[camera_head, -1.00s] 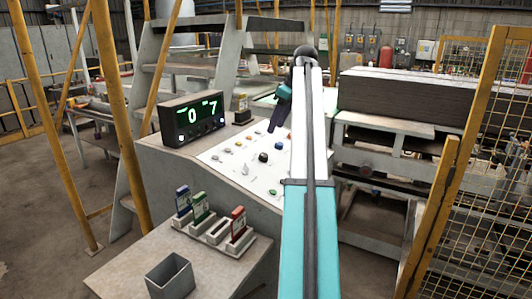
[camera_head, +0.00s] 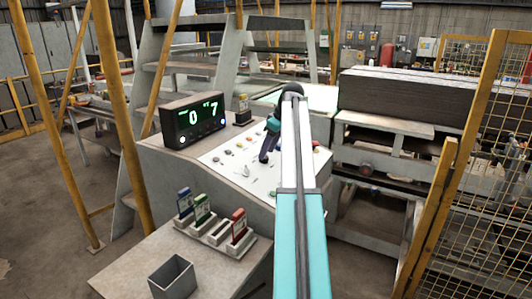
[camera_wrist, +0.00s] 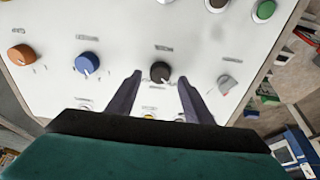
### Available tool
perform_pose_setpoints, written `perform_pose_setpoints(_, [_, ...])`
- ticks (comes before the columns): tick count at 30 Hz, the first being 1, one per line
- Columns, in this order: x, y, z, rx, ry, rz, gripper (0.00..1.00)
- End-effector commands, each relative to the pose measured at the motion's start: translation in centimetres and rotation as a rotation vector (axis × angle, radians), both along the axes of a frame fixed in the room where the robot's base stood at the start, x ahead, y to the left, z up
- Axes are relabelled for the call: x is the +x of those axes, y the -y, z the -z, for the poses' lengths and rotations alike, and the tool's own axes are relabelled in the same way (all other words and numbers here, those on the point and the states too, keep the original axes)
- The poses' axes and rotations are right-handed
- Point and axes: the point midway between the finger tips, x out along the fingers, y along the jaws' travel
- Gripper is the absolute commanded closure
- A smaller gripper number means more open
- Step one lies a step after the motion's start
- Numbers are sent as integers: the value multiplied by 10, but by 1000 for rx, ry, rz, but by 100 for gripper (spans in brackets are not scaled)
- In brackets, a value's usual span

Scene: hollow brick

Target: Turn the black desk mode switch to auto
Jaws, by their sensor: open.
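The black mode switch (camera_wrist: 160,72) is a round knob on the white panel of the desk. In the wrist view it lies between and just beyond the fingertips of my gripper (camera_wrist: 158,76), which is open, with a finger on each side. I cannot tell whether the fingers touch it. A small light pointer mark shows on the knob's lower edge. In the head view my gripper (camera_head: 265,158) points down over the panel (camera_head: 235,170) and hides the black knob.
A blue knob (camera_wrist: 87,63) and an orange knob (camera_wrist: 21,55) sit left of it, a grey knob (camera_wrist: 227,83) right. A display box (camera_head: 192,122) stands behind the panel's left side. Coloured tags (camera_head: 202,208) and an open grey box (camera_head: 172,275) are on the lower shelf.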

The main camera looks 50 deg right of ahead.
Motion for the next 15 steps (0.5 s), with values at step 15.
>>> perform_pose_setpoints(15, [9, -2, 22, -1, 0, 0, 53])
